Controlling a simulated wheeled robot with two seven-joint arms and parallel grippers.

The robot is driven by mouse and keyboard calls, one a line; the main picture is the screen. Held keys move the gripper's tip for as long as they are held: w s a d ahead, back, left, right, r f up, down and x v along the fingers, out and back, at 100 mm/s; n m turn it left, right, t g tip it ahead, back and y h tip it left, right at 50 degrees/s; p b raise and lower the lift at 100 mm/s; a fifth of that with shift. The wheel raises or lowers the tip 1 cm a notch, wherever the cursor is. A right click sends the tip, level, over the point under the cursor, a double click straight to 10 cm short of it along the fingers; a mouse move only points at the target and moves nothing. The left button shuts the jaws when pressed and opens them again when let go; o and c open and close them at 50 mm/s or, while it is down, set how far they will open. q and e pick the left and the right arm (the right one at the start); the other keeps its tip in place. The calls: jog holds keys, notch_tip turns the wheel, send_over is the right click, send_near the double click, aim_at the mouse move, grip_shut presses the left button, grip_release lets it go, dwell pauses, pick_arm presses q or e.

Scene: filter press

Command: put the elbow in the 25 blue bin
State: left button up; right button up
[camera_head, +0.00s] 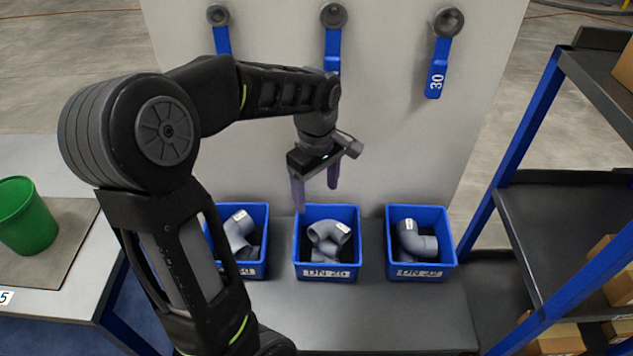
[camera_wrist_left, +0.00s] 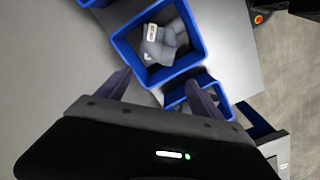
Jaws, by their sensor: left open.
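Three blue bins stand in a row on a grey bench. The left bin (camera_head: 264,240) is partly hidden by my left arm. The middle bin (camera_head: 298,272) and the right bin (camera_head: 391,271) have DN labels that are too small to read surely. My left gripper (camera_head: 316,188) is open and empty, above and behind the middle bin.
A pale panel (camera_head: 390,120) with blue-handled valves, one handle marked 30 (camera_head: 436,72), rises behind the bins. A green bucket (camera_head: 25,222) stands on a table at left. A blue-framed shelf (camera_head: 520,150) with boxes is at right. Bench in front of the bins is clear.

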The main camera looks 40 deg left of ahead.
pick_arm(q)
notch_tip(320, 180, up, 2)
jog(key=shift+r, duration=0.25)
jog(key=shift+s, duration=0.1)
dwell(0.8)
